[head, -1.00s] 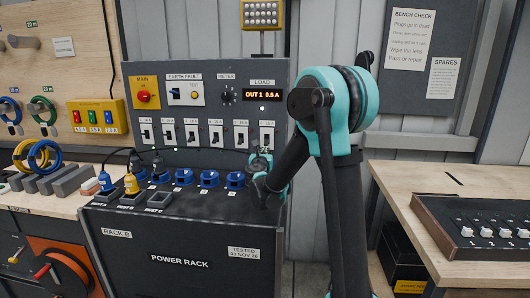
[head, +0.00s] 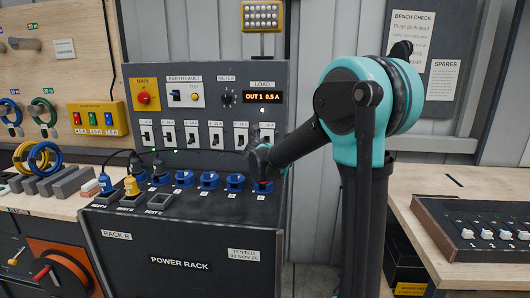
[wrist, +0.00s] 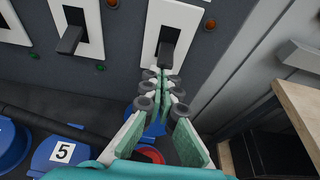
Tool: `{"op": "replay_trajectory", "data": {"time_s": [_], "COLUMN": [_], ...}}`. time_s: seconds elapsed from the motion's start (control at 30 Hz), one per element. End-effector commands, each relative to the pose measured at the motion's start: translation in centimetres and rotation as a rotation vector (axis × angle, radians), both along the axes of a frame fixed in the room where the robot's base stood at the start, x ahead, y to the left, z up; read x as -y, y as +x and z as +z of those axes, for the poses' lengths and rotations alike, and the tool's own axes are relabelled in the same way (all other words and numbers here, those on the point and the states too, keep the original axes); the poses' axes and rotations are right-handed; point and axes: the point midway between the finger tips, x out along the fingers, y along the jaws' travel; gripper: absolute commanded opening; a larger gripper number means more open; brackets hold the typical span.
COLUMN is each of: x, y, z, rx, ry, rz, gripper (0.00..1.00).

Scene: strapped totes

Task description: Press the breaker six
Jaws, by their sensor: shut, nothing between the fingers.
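Breaker six (head: 267,129) is the rightmost white-plated switch in the row on the grey power rack; my gripper partly covers its lower part in the head view. In the wrist view, a white plate (wrist: 178,15) with a dark lever (wrist: 166,48) stands straight ahead of the fingertips. My gripper (wrist: 162,76) is shut and empty, with its fingertips just under this lever. I cannot tell whether they touch it. In the head view, my gripper (head: 258,158) is in front of the panel's right end, above the last blue socket.
Breaker five (wrist: 80,35) is close on the left. Below are the blue socket marked 5 (wrist: 62,150) and a red ring (wrist: 150,155) under my gripper. A yellow plug (head: 131,186) sits at left. The load display (head: 262,96) reads OUT 1. A wooden bench (wrist: 300,105) stands at right.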

Motion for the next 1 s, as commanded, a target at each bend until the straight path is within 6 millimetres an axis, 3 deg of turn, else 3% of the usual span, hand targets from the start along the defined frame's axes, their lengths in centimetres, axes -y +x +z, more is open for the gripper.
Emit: {"op": "replay_trajectory", "data": {"time_s": [0.2, 0.53, 1.0], "x": [0.1, 0.0, 0.0], "y": [-0.1, -0.1, 0.0], "z": [1.2, 1.1, 2.7], "rx": [-0.159, -0.155, -0.153], "ry": [0.033, 0.030, 0.030], "rz": [-0.002, -0.001, -0.001], "gripper": [0.00, 0.00, 0.00]}}
